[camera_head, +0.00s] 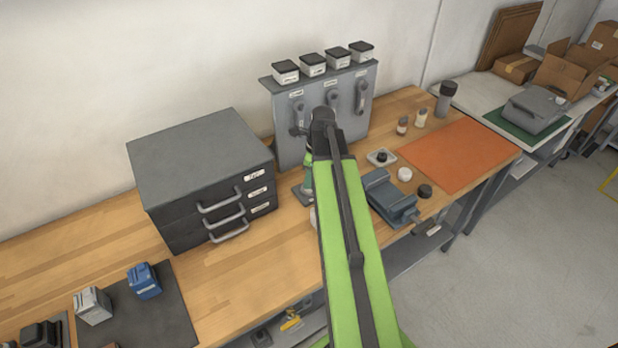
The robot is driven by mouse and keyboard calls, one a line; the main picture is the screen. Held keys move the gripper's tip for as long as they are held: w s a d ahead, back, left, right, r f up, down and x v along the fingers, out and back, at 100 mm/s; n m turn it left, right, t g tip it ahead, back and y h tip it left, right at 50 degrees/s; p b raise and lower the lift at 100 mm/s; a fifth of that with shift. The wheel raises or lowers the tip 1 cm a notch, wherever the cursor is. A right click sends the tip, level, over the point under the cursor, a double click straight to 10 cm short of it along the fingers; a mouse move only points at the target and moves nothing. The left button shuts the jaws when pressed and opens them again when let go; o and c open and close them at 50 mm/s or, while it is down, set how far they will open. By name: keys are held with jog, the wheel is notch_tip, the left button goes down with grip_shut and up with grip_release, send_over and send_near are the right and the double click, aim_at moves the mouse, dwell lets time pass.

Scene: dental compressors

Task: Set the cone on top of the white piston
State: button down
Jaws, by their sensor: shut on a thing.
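My green arm reaches up from the bottom middle and bends at a dark joint. My gripper does not show; the arm seems to hide it and whatever it holds. I cannot make out the cone. A small white round piece (404,174) stands on the bench right of the arm, and it may be the white piston, but it is too small to be sure. A sliver of something pale (313,218) shows at the arm's left edge, mostly hidden.
An orange mat (460,155) lies bare beyond. A dark drawer cabinet (205,170) stands left. A grey panel (285,125) stands behind.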

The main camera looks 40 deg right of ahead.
dwell(0.3)
jog(key=c, duration=0.5)
grip_release()
notch_tip(320, 180, up, 7)
jog(key=p, duration=0.7)
dwell(0.4)
